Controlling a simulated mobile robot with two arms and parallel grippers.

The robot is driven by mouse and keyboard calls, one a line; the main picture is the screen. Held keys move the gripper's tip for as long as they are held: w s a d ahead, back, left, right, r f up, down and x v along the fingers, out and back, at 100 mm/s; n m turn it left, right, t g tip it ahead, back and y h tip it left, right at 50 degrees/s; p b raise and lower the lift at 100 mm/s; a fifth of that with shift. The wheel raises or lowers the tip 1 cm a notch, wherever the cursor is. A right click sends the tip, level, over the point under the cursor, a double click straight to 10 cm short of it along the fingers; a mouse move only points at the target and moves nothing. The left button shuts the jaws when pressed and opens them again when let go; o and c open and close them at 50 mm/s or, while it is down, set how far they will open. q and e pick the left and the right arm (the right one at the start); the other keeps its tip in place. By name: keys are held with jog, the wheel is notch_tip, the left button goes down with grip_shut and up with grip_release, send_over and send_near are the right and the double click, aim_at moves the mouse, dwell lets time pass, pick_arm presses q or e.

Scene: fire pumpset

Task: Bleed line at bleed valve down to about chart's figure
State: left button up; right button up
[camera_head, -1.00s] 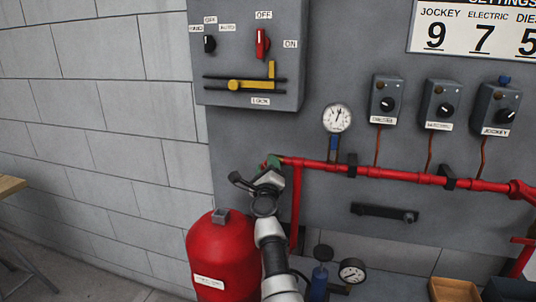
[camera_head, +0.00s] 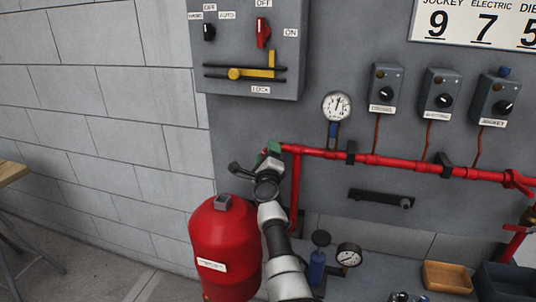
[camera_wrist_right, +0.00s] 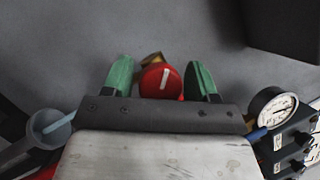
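In the right wrist view a red round bleed valve knob (camera_wrist_right: 160,82) with a white line lies between the two green fingers of my right gripper (camera_wrist_right: 160,78). The fingers are open, one on each side, with a gap visible at each. In the head view my right gripper (camera_head: 272,150) is at the left end of the red pipe (camera_head: 400,163) and hides the knob. The round white line gauge (camera_head: 337,106) above the pipe has its needle pointing up, slightly right. The settings chart (camera_head: 475,24) shows 9, 7 and 5, partly cut off. My left gripper is out of view.
Three grey pressure switch boxes (camera_head: 440,93) sit above the pipe. A grey control panel (camera_head: 248,50) with a red switch hangs at upper left. A red tank (camera_head: 222,240) stands below the gripper. A blue hand pump with a gauge (camera_head: 348,254) and a wooden tray (camera_head: 447,275) are lower right.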

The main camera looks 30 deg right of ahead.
jog(key=shift+o, duration=0.5)
jog(key=shift+s+a+f, duration=0.1)
jog(key=shift+s+a, duration=0.1)
jog(key=shift+s, duration=0.05)
jog(key=p+v, duration=0.2)
jog(key=v, duration=0.8)
jog(key=shift+p, duration=0.35)
